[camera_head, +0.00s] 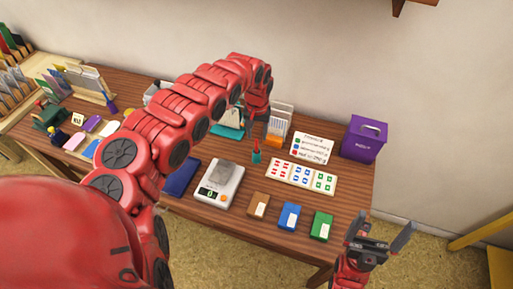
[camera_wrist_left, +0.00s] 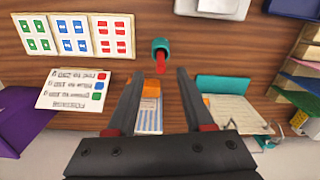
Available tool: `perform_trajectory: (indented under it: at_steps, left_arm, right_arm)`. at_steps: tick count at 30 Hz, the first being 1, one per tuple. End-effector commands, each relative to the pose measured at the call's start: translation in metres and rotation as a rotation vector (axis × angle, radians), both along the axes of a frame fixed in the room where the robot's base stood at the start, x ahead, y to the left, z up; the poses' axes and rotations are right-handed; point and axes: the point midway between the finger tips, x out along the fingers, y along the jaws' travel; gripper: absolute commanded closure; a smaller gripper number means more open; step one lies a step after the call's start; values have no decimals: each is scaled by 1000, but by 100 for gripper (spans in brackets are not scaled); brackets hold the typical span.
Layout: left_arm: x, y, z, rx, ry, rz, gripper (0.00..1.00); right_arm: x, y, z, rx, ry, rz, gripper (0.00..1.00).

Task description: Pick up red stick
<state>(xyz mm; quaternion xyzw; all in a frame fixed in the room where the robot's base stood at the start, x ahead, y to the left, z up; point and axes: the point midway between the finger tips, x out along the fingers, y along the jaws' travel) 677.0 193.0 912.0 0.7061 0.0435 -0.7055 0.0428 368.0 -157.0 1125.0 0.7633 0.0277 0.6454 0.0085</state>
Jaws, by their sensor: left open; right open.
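The red stick (camera_head: 256,144) stands in a small teal cup (camera_head: 256,157) near the middle of the table. In the left wrist view the red stick (camera_wrist_left: 161,64) points out of the teal cup (camera_wrist_left: 160,44), close ahead of the fingertips. My left gripper (camera_wrist_left: 157,75) is open and empty, with the stick in line with the gap between its fingers. In the head view my left gripper (camera_head: 252,122) is just behind and above the cup, partly hidden by its own wrist. My right gripper (camera_head: 384,226) is open and empty off the table's right front corner.
A white scale (camera_head: 209,193) stands left of the cup. A card tray (camera_head: 300,176) lies right, with brown (camera_head: 258,205), blue (camera_head: 289,216) and green (camera_head: 321,226) blocks in front. A purple box (camera_head: 363,139) and a paper rack (camera_head: 281,115) stand at the back.

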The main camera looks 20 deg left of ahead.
Motion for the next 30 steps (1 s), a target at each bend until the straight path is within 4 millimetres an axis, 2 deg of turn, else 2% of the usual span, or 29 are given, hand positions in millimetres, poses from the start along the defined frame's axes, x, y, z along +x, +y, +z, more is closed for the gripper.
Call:
perform_trajectory:
  at_steps: [8,13,22,23,30]
  left_arm:
    - [-4,-1,-29,-5,6,-1,48]
    - [-3,0,-47,-4,1,0,48]
    - [-3,1,-52,-1,2,1,48]
    - [-3,1,-52,-1,2,1,50]
    - [-3,1,-52,-1,1,1,93]
  right_arm:
    - [0,0,16,0,0,0,0]
    - [0,0,18,0,0,0,0]
    - [0,0,17,0,0,0,0]
    - [0,0,17,0,0,0,0]
    - [0,0,17,0,0,0,0]
